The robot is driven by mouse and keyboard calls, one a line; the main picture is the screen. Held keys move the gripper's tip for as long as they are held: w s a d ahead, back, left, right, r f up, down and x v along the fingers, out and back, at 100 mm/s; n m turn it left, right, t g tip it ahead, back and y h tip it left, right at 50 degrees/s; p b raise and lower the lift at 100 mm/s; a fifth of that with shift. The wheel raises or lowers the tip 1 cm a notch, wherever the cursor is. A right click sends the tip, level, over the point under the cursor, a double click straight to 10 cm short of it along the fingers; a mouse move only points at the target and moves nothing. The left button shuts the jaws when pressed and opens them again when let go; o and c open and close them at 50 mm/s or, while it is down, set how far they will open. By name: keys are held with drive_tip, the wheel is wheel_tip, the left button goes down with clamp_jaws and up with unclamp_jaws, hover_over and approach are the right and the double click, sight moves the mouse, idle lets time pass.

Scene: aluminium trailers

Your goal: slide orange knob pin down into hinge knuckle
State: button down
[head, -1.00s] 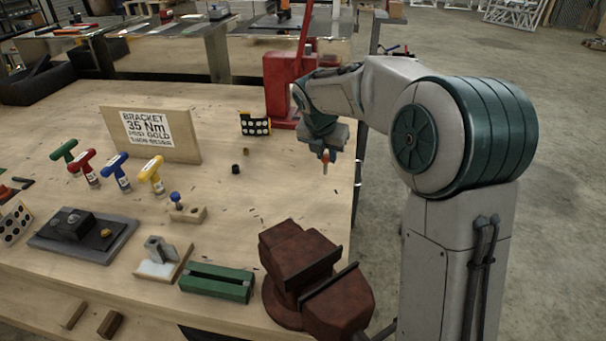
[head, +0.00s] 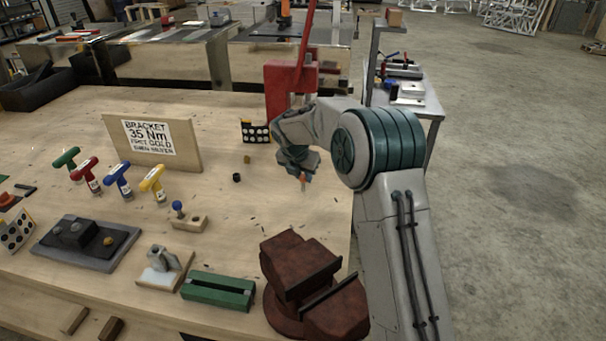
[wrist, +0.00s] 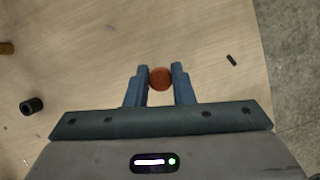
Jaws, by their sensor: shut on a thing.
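My gripper (head: 302,176) is shut on the orange knob pin (wrist: 159,78). In the wrist view the round orange knob sits between the two blue fingers. In the head view the pin (head: 303,184) points down above the right part of the workbench. A grey metal piece (head: 161,257) on a white and wooden base, which looks like the hinge knuckle, stands near the front of the bench. It is to the left of my gripper and well apart from the pin. The wrist view does not show it.
A dark red vise (head: 298,263) and a green block (head: 218,289) are at the bench front. A wooden block (head: 188,222) with a blue knob, T-handles and a sign (head: 150,138) stand left. A red press (head: 288,85) is behind my arm. Mid-bench is mostly clear.

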drive_tip(key=shift+f, duration=0.1)
drive_tip(key=shift+f, duration=0.1)
drive_tip(key=c, duration=1.2)
unclamp_jaws()
drive_tip(key=shift+c, duration=0.2)
